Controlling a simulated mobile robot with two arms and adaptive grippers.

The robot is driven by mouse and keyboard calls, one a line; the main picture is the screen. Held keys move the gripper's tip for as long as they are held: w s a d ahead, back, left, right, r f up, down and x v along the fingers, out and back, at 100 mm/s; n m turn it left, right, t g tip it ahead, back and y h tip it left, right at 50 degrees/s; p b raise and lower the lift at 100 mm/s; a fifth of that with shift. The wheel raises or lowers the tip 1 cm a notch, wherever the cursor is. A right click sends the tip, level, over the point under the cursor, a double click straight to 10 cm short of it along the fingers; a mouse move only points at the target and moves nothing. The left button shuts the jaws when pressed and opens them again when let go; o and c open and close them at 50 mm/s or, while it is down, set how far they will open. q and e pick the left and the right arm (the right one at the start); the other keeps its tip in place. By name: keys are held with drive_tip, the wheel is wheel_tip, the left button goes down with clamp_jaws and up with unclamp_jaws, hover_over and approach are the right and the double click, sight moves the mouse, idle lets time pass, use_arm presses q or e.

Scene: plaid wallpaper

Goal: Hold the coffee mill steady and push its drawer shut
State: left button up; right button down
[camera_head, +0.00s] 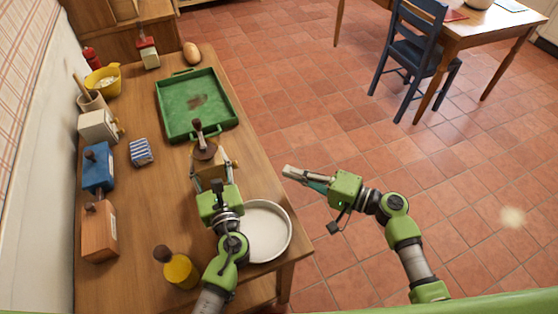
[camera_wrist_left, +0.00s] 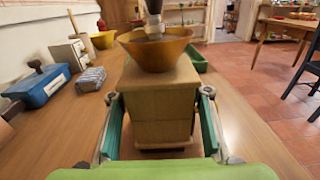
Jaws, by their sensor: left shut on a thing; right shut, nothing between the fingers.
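The coffee mill (camera_head: 208,166) stands upright on the wooden table, with a tan wooden body, a brown bowl-shaped hopper and a dark crank on top. It also shows in the left wrist view (camera_wrist_left: 165,88). My left gripper (camera_head: 214,164) is shut on the mill's body, one finger along each side, as the left wrist view (camera_wrist_left: 160,118) shows. I cannot make out the drawer clearly; the face towards the left wrist camera shows no open drawer. My right gripper (camera_head: 288,171) is shut and empty, right of the mill and apart from it, beyond the table's right edge.
A green tray (camera_head: 224,124) lies behind the mill. A white round dish (camera_head: 277,232) is in front of it, near the edge. Bare tabletop lies between.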

use_arm(q)
drive_tip(key=shift+a, duration=0.1)
drive_tip(key=o, duration=1.6)
drive_tip(key=shift+s, duration=0.1)
